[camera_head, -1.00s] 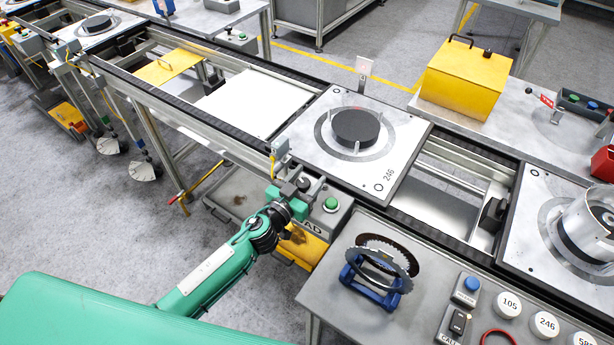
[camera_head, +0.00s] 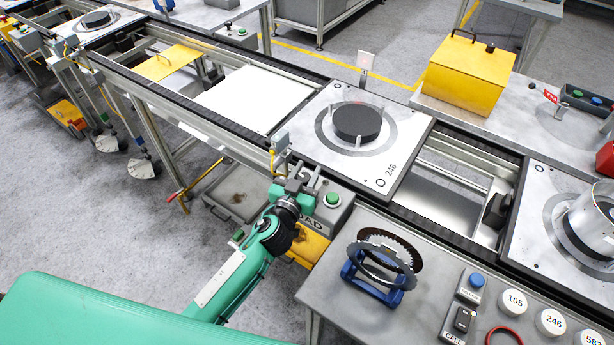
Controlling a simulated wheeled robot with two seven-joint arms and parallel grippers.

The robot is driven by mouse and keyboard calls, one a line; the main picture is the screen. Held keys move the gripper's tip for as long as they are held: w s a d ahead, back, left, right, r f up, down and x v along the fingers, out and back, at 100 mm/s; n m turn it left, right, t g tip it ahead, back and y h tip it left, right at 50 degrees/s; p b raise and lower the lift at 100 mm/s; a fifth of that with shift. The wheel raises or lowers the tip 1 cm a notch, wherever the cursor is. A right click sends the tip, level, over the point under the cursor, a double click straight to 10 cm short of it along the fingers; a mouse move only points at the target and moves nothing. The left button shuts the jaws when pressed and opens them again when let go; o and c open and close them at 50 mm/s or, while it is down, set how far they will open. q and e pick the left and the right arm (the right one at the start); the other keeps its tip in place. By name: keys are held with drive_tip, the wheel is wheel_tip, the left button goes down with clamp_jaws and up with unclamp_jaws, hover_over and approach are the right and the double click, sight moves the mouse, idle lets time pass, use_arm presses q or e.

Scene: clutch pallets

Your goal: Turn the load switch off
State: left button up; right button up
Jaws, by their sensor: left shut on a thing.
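The load switch box (camera_head: 336,218) is a grey box with a green button (camera_head: 332,199) on top and a partly hidden label ending in "AD". It stands at the conveyor's near side. My left gripper (camera_head: 299,181) is over the left part of this box, its jaws shut on the load switch's knob. The jaws and wrist hide most of the knob, so its exact angle cannot be read. My right gripper is not in view.
A pallet marked 246 (camera_head: 403,149) with a dark disc sits on the conveyor just behind the gripper. A grey table (camera_head: 330,289) at the right carries a blue stand with toothed rings (camera_head: 372,290), buttons and numbered discs. A yellow box (camera_head: 466,78) stands behind the conveyor.

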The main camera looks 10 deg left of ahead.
use_arm(q)
drive_tip(key=shift+f+n+y+b, duration=0.15)
drive_tip(key=shift+n+y+b, duration=0.65)
drive_tip(key=shift+y+b, duration=0.4)
drive_tip(key=shift+a+r+n+y+b, duration=0.2)
drive_tip(key=shift+n+y+b, duration=0.2)
drive_tip(key=shift+y+b, duration=0.25)
drive_tip(key=o, duration=0.9)
drive_tip(key=shift+o, duration=0.2)
drive_tip(key=shift+s+f, duration=0.15)
drive_tip(key=shift+s, duration=0.4)
drive_tip(key=s+b, duration=0.3)
drive_tip(key=s, duration=0.9)
drive_tip(key=shift+s+d+b, duration=0.15)
drive_tip(key=shift+s+b, duration=0.2)
